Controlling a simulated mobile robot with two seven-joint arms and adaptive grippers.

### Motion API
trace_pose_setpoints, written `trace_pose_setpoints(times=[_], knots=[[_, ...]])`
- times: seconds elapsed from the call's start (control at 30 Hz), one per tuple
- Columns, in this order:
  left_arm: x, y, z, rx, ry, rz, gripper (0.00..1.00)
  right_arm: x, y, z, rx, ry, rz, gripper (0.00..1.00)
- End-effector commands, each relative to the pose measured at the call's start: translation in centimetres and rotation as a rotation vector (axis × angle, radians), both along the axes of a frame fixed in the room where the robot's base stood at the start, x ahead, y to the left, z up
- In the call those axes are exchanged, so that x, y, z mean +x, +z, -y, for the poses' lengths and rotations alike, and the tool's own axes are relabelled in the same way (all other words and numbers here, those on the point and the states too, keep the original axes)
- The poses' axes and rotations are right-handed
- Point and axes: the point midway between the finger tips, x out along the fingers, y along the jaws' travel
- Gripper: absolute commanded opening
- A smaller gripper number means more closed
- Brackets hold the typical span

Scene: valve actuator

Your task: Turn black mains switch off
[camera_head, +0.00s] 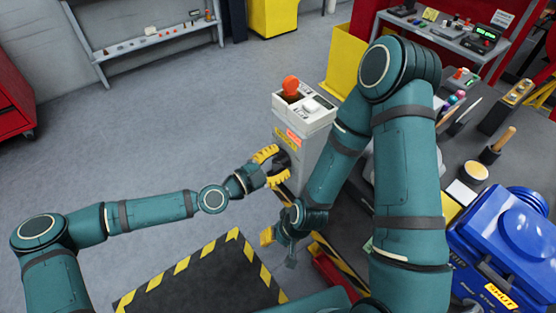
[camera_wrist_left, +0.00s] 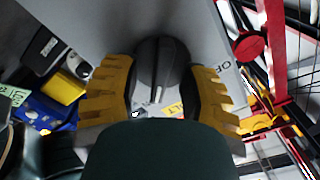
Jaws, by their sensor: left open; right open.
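The black mains switch (camera_wrist_left: 158,65) is a rounded black knob with a ridge, on a pale panel in the left wrist view. My left gripper (camera_wrist_left: 161,88) is open, with one yellow finger on each side of the knob. Whether the fingers touch it I cannot tell. In the head view, my left gripper (camera_head: 273,166) is at the side of the grey pedestal (camera_head: 309,152), and the switch is partly hidden by the fingers. My right gripper (camera_head: 277,240) is open and empty, lower and in front of the pedestal, partly hidden by its own wrist.
An orange knob (camera_head: 290,86) and a white control box (camera_head: 306,110) top the pedestal. A blue machine (camera_head: 515,240) stands at the lower right. A black mat with striped edges (camera_head: 205,280) lies on the floor. The grey floor at left is clear.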

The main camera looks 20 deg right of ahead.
Motion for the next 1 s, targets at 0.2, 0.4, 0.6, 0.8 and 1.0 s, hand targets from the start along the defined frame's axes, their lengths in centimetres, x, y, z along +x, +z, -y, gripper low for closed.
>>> trace_pose_setpoints(times=[0.2,0.4,0.6,0.8,1.0], knots=[[0.0,0.0,0.0,0.0,0.0,0.0,0.21,0.0,0.0,0.0,0.0,0.0,0.0,0.47],[0.0,0.0,0.0,0.0,0.0,0.0,0.0,0.0,0.0,0.0,0.0,0.0,0.0,0.47],[0.0,0.0,0.0,-0.001,0.0,-0.003,0.0,0.0,-0.1,0.0,0.0,0.0,-0.001,0.47],[0.0,-0.1,0.0,-0.017,-0.001,-0.044,0.0,-0.2,-0.7,0.0,0.001,0.004,-0.005,0.47],[0.1,-0.1,0.0,-0.058,-0.001,-0.153,0.0,-0.6,-2.1,-0.1,0.003,0.011,-0.014,0.47]])
